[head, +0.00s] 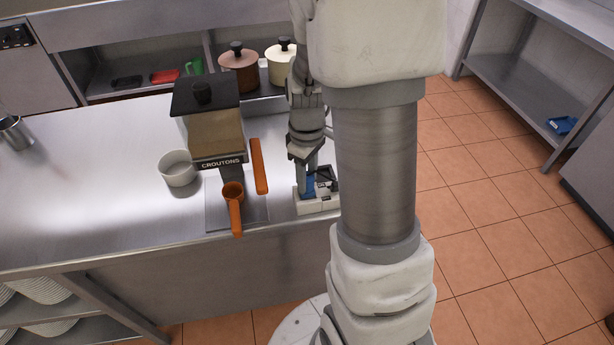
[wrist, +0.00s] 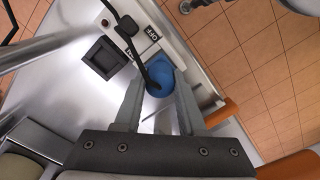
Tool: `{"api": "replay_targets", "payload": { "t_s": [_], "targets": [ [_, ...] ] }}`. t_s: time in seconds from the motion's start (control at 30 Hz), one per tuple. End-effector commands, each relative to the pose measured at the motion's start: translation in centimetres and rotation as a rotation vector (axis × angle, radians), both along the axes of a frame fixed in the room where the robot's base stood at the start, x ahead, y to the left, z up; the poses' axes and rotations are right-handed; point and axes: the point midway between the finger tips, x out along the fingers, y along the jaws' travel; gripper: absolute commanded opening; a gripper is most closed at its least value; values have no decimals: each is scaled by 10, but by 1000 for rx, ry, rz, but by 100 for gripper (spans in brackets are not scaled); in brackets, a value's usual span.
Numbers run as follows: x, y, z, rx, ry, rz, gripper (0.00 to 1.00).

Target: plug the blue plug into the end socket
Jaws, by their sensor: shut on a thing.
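The blue plug (head: 309,187) is between the fingers of my gripper (head: 310,178), which points down at the white socket strip (head: 318,206) near the counter's front right corner. In the wrist view the round blue plug (wrist: 162,74) shows between the two fingertips (wrist: 160,90), with a black cord running up and left from it.
A croutons dispenser (head: 217,135), an orange scoop (head: 234,205), an orange handle (head: 258,166) and a white bowl (head: 178,168) stand left of the strip. Two pots (head: 240,68) are behind. The left counter (head: 90,190) is mostly clear.

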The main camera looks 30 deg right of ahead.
Motion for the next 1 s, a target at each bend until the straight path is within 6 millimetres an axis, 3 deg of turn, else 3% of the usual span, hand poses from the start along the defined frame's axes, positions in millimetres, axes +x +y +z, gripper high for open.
{"api": "replay_targets", "payload": {
  "t_s": [0.5,0.53,0.7,1.0],
  "targets": [
    [0,0,-8,0,0,0,0],
    [0,0,-7,0,0,0,45],
    [0,0,-7,0,0,0,74],
    [0,0,-6,0,0,0,74]
  ]
}}
